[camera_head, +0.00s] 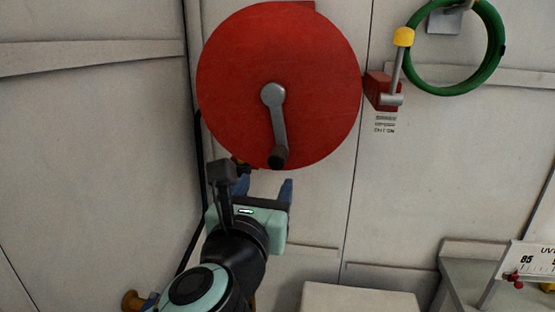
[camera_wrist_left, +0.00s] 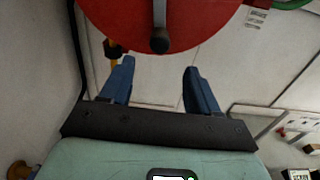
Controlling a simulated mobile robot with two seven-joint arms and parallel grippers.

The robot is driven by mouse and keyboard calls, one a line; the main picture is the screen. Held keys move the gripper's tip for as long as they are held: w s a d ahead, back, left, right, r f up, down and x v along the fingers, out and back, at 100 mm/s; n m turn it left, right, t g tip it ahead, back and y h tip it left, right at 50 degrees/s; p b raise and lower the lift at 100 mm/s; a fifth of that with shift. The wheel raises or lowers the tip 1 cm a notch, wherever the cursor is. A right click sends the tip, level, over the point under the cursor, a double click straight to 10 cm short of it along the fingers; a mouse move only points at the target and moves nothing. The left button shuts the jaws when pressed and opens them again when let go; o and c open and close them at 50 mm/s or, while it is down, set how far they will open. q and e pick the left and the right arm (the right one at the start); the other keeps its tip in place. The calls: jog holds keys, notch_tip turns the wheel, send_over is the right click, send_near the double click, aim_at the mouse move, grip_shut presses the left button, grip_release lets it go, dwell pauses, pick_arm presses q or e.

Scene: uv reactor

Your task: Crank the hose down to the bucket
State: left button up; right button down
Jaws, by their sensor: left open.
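A red round hose reel (camera_head: 230,95) is mounted on the pale wall in the head view; its lower part shows in the left wrist view (camera_wrist_left: 200,30). A grey crank arm (camera_head: 279,125) runs down from its hub to a dark handle (camera_head: 278,157). The handle also shows in the left wrist view (camera_wrist_left: 160,44). My left gripper (camera_head: 264,186) is open and empty, just below the handle and apart from it in the picture. In the left wrist view its blue fingers (camera_wrist_left: 159,82) point up toward the handle. No bucket can be made out. My right gripper is out of view.
A dark hose runs down the wall at left. A white box top (camera_head: 360,298) and a gauge panel (camera_head: 530,262) stand at lower right.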

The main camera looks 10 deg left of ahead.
aim_at(280, 158)
pick_arm(q)
jog(key=w+p, duration=0.3)
jog(key=w, duration=1)
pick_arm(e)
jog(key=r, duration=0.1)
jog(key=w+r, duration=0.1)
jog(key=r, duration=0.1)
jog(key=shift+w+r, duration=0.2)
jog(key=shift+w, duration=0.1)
pick_arm(q)
jog(key=shift+s, duration=0.1)
jog(key=shift+c, duration=0.2)
grip_shut()
jog(key=shift+d, duration=0.1)
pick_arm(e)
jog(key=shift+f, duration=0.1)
